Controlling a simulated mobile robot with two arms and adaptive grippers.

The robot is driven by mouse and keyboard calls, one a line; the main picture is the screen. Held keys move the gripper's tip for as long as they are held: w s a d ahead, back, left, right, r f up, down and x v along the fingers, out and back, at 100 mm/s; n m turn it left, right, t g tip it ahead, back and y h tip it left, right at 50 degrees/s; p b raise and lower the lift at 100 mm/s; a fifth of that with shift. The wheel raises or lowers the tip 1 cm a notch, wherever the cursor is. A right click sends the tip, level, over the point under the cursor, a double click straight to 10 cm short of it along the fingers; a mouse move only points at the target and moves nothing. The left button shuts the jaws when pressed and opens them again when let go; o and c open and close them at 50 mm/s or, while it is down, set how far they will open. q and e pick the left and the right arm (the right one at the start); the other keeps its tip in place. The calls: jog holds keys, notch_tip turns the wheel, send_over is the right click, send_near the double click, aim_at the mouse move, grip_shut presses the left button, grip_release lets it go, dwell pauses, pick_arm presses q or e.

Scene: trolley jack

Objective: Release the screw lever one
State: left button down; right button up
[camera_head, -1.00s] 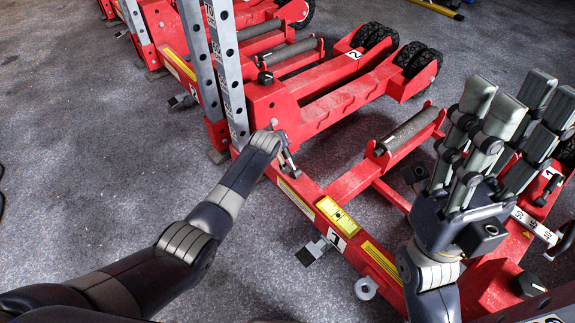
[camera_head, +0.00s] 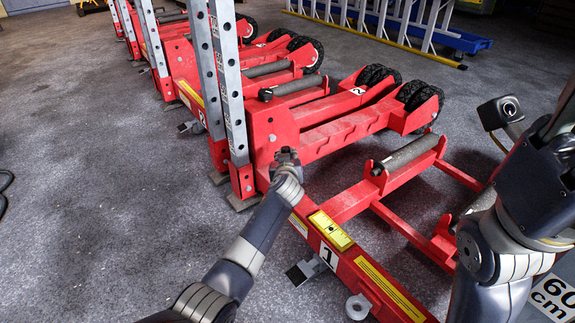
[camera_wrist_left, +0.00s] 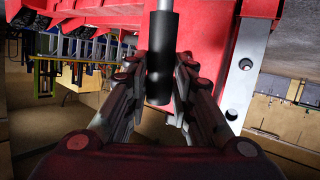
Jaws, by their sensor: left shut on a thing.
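The screw lever (camera_wrist_left: 158,82) shows in the left wrist view as a black cylindrical grip on a grey shaft. My left gripper (camera_wrist_left: 161,68) has its fingers on both sides of the grip and is shut on it. In the head view, my left gripper (camera_head: 285,157) is at the near side of the red jack marked 1 (camera_head: 329,256), close to the foot of its grey perforated upright (camera_head: 230,90). The hand hides the lever there. My right arm comes in at the right edge; its gripper fingers are outside the picture.
A second red jack marked 2 (camera_head: 357,91) and more jacks stand behind. A metal roller (camera_head: 410,152) lies across the jack's near frame. A ladder (camera_head: 375,20) lies at the back. The grey floor (camera_head: 90,200) on the left is mostly clear.

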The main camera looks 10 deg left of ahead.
pick_arm(q)
jog(key=shift+d, duration=0.1)
dwell(0.3)
jog(key=c, duration=1.4)
grip_release()
jog(key=shift+o, duration=0.2)
jog(key=shift+s, duration=0.2)
jog(key=v, duration=0.7)
jog(key=shift+s, duration=0.1)
